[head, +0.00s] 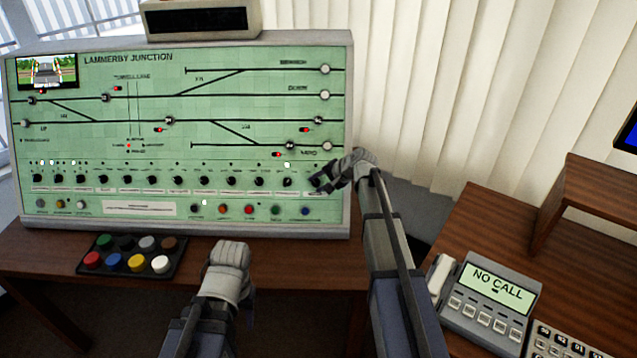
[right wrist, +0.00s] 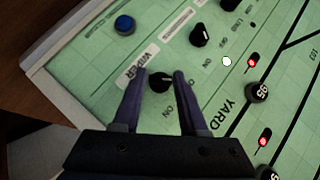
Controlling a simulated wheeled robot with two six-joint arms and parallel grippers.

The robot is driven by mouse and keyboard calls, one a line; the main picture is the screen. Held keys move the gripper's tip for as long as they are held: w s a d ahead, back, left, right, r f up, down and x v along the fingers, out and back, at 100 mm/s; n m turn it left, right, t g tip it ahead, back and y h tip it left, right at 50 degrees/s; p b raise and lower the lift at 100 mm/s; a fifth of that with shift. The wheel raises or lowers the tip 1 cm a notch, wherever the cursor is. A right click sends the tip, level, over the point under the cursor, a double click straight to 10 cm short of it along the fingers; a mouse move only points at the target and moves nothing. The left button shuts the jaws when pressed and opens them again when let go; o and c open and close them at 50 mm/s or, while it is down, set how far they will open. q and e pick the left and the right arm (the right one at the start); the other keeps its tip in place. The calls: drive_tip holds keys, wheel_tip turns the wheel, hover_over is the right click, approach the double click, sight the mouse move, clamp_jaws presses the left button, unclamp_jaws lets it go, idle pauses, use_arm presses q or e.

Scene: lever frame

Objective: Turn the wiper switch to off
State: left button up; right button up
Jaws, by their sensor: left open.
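The wiper switch (right wrist: 160,82) is a round black knob with a pale pointer mark, beside a white label reading WIPER (right wrist: 137,71) in the right wrist view. My right gripper (right wrist: 161,75) has one finger on each side of the knob; whether they touch it is unclear. In the head view the right gripper (head: 318,182) is at the right end of the panel's knob row and hides the wiper switch. My left gripper (head: 247,300) hangs low in front of the desk, away from the panel, its fingers mostly hidden behind the wrist.
The green LAMMERBY JUNCTION panel (head: 150,75) has a row of similar knobs left of the wiper switch. A blue button (right wrist: 124,24) is near it. A tray of coloured buttons (head: 125,243) lies on the desk. A NO CALL phone unit (head: 490,300) stands at the right.

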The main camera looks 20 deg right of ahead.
drive_tip(key=o, duration=0.4)
drive_tip(key=shift+c, duration=0.2)
drive_tip(key=shift+r, duration=0.1)
drive_tip(key=p+v, duration=0.5)
drive_tip(key=v, duration=0.2)
drive_tip(key=shift+s+d+r, duration=0.2)
drive_tip(key=shift+r, duration=0.05)
